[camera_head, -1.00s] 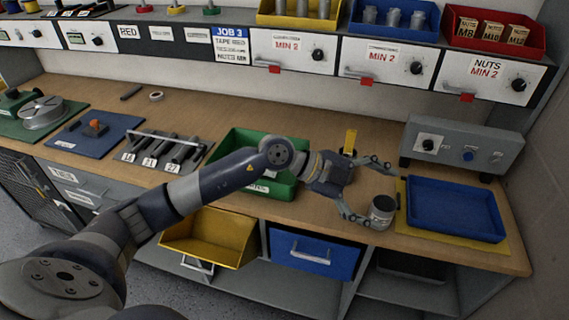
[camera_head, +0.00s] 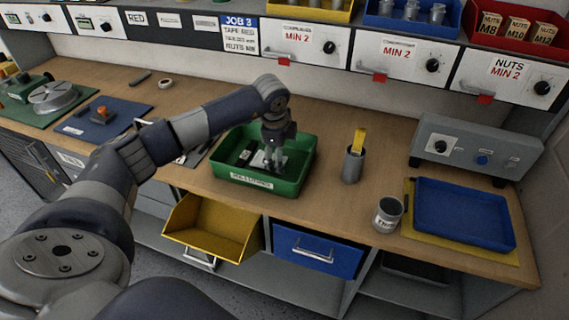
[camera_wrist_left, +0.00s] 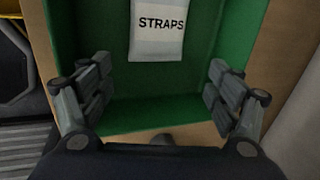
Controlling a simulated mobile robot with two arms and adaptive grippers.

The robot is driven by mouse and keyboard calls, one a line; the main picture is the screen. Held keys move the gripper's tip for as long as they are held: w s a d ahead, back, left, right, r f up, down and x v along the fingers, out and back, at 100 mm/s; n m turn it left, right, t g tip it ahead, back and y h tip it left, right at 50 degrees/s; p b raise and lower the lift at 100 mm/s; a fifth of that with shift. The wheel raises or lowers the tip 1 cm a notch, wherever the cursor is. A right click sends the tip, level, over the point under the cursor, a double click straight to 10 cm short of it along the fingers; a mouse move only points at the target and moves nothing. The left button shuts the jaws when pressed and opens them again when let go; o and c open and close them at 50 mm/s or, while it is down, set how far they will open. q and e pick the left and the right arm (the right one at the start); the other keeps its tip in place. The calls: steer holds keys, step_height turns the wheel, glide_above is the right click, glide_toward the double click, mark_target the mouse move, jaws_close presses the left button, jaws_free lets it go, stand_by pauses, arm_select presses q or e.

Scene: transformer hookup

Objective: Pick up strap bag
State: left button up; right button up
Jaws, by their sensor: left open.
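The strap bag (camera_wrist_left: 157,32) is a pale bag labelled STRAPS. It lies in the green tray (camera_wrist_left: 155,115), at the top middle of the left wrist view. In the head view the green tray (camera_head: 262,182) stands on the workbench, and the bag is mostly hidden by my gripper. My left gripper (camera_head: 268,160) points down over the tray. In the left wrist view its fingers (camera_wrist_left: 160,88) are wide apart and empty, one on each side, with the bag ahead between them. My right gripper is not in view.
A grey cup with a yellow item (camera_head: 352,165), a labelled can (camera_head: 388,214) and a blue tray (camera_head: 462,213) stand to the right. A yellow bin (camera_head: 212,228) and a blue drawer (camera_head: 316,250) are below the bench front.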

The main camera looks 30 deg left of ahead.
mark_target(284, 162)
arm_select(q)
steer(key=x, duration=0.2)
steer(key=p+x, duration=0.1)
steer(key=x, duration=0.1)
steer(key=shift+s+d+f+p, duration=0.2)
steer(key=shift+f+p, duration=0.05)
steer(key=shift+p, duration=0.05)
steer(key=shift+w+f, duration=0.1)
steer(key=shift+f, duration=0.25)
steer(key=shift+c, duration=0.8)
steer(key=c, duration=1.2)
